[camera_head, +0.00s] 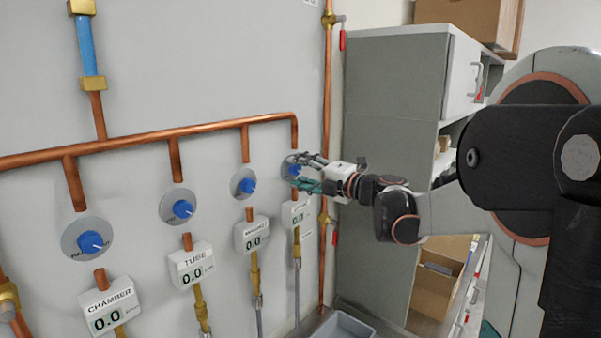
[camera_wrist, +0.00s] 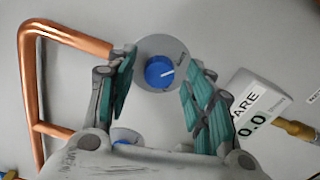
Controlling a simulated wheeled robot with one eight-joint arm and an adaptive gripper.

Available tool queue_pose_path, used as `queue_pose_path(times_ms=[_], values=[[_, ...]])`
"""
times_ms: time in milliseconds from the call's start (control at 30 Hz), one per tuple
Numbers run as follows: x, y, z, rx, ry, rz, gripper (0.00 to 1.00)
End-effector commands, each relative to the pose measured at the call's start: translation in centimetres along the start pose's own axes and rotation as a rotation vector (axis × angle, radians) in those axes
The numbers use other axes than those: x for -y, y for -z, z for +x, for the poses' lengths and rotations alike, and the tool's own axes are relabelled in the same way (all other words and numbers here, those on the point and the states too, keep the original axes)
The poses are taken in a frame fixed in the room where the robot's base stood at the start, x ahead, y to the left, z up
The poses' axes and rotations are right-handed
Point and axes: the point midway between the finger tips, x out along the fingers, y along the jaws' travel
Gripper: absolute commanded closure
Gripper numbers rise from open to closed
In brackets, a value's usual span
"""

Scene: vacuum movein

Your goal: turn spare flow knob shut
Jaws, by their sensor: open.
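The spare flow knob (camera_wrist: 158,72) is a blue knob with a white pointer line on a round grey dial plate (camera_wrist: 150,50). In the wrist view it lies between and just beyond my fingertips, with clear gaps on both sides. In the head view the spare knob (camera_head: 292,168) is the rightmost of the row, partly hidden by my fingers. My gripper (camera_head: 308,172) is open in front of it; its teal finger pads also show in the wrist view (camera_wrist: 157,95). The spare readout (camera_wrist: 256,105) shows 0.0, its label partly cut off.
Chamber (camera_head: 90,242), tube (camera_head: 182,209) and magnet (camera_head: 247,185) knobs stand left in the row. A copper manifold pipe (camera_head: 150,139) runs above them. A grey cabinet (camera_head: 385,180) stands close to the right. A grey tray (camera_head: 345,325) lies below.

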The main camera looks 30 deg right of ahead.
Motion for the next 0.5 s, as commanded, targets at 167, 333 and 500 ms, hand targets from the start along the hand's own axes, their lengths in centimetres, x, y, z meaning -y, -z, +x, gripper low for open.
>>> queue_pose_path(times_ms=[167, 333, 500], values=[[0.0, -0.1, -2.9, 0.004, 0.001, 0.000, 0.52], [0.0, -0.1, -6.5, 0.004, 0.001, 0.000, 0.52], [0.1, 0.0, -9.4, 0.003, 0.001, 0.000, 0.52]])
